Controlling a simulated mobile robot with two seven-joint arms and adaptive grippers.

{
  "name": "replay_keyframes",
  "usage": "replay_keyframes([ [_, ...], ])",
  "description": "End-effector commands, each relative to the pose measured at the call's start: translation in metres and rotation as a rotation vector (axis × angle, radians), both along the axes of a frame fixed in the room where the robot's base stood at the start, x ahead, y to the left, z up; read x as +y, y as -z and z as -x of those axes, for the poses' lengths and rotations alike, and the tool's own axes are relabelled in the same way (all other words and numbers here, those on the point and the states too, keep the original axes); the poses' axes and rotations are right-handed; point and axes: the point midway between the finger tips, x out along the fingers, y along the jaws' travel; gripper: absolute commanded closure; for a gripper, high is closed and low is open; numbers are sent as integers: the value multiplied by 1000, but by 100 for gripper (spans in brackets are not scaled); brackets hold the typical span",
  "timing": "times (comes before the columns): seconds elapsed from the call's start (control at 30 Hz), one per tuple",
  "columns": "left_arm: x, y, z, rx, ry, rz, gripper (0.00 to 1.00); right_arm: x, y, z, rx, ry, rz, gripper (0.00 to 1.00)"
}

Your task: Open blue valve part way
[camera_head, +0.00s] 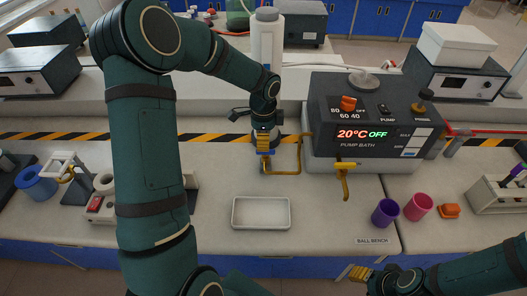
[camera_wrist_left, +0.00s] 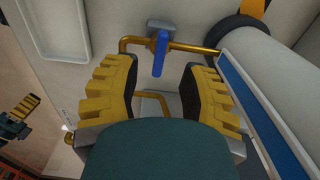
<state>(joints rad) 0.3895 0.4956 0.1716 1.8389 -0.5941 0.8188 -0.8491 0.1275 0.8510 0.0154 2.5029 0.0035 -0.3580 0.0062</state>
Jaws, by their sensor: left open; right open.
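The blue valve (camera_wrist_left: 159,53) shows in the left wrist view as an upright blue lever on a brass pipe (camera_wrist_left: 196,48). My left gripper (camera_wrist_left: 160,88) is open, with its yellow-padded fingers on either side of the lever's lower end. I see no finger touching the lever. In the head view my left gripper (camera_head: 264,140) hangs down at the brass pipe (camera_head: 284,173) left of the pump bath, and the arm and fingers hide most of the valve. My right gripper (camera_head: 361,273) is open and empty low at the bench's front edge.
The pump bath (camera_head: 375,148), its display reading 20°C OFF, stands right of my left gripper with a brass tap (camera_head: 343,178) in front. A white tray (camera_head: 261,227) lies in front. A purple cup (camera_head: 385,212), pink cup (camera_head: 418,207) and orange object (camera_head: 449,210) stand at right.

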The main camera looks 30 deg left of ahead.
Motion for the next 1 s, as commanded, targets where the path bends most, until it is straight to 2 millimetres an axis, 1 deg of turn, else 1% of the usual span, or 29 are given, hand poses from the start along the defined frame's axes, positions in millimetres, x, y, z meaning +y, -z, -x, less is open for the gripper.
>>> replay_keyframes([
  [0.03,0,12,0,4,0,1,58,0,3,1,2,-2,0,53],
  [0.1,-1,24,0,3,0,2,58,0,5,1,3,-2,-1,53],
  [0.2,-1,37,0,2,1,1,58,0,7,2,5,-4,-1,53],
  [0.3,-1,46,0,0,0,1,58,1,9,3,6,-6,-2,53],
  [0.43,0,52,0,1,0,1,58,1,9,3,7,-6,-2,53],
  [0.7,0,53,0,-1,0,1,58,1,9,3,7,-6,-2,53],
  [0.73,0,53,0,-1,0,1,55,1,9,3,7,-6,-2,53],
  [0.77,0,53,0,-1,0,1,65,1,9,3,7,-6,-2,53],
  [0.8,0,53,0,-1,0,1,79,1,9,3,7,-6,-2,53],
  [0.87,0,53,0,-1,0,1,100,1,9,3,7,-6,-2,53],
  [1.0,0,53,0,-1,0,1,100,1,9,3,7,-6,-2,53],
])
